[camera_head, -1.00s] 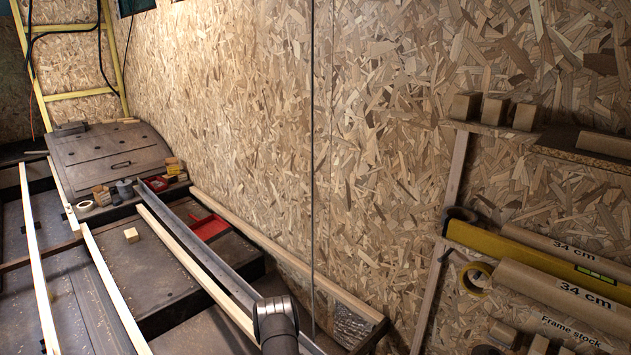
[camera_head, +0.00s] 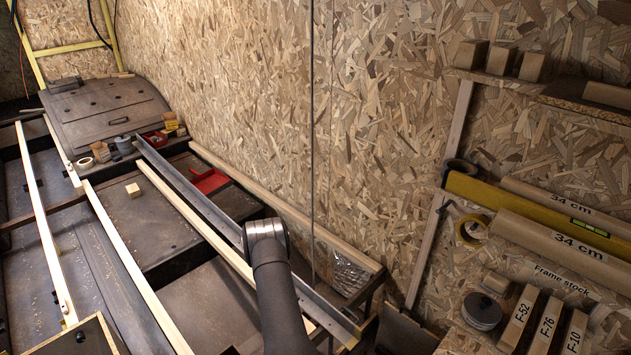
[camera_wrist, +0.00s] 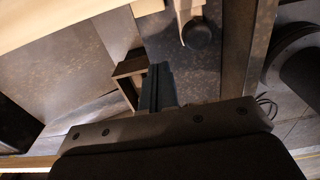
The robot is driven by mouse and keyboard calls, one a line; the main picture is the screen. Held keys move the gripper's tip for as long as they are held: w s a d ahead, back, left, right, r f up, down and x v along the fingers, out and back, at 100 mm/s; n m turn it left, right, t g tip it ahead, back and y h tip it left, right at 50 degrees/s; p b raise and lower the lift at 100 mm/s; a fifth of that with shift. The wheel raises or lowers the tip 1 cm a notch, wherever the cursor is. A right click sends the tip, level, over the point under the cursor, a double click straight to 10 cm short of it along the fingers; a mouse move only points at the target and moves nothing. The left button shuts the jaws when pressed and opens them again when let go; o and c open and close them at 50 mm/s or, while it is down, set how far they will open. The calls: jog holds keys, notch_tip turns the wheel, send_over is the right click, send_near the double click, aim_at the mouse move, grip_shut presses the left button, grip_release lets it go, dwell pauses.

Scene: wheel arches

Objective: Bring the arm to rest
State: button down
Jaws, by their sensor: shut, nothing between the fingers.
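My gripper (camera_wrist: 159,86) shows in the wrist view, its dark fingers together with nothing between them. In the head view only my arm's dark links (camera_head: 275,290) show, rising from the bottom edge; the gripper itself is hidden there. In the wrist view the fingers are in front of a small brown open-sided block or bracket (camera_wrist: 128,72); I cannot tell whether they touch it. A pale wooden strip (camera_wrist: 60,28) crosses the upper left of that view.
Long pale strips (camera_head: 130,265) and a dark metal rail (camera_head: 190,190) lie along the bench at left. A red tray (camera_head: 208,181) and small wooden block (camera_head: 133,191) sit there. The chipboard wall stands behind. At right are a yellow level (camera_head: 500,200), cardboard tubes and labelled blocks (camera_head: 547,325).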

notch_tip(320, 180, down, 6)
jog(key=shift+f, duration=0.25)
jog(key=w+d, duration=0.3)
jog(key=shift+w+f, duration=0.1)
jog(key=shift+f, duration=0.25)
jog(key=s+a, duration=1.1)
jog(key=shift+s+a, duration=0.15)
notch_tip(320, 180, up, 10)
jog(key=shift+s+a, duration=0.25)
jog(key=shift+s, duration=0.05)
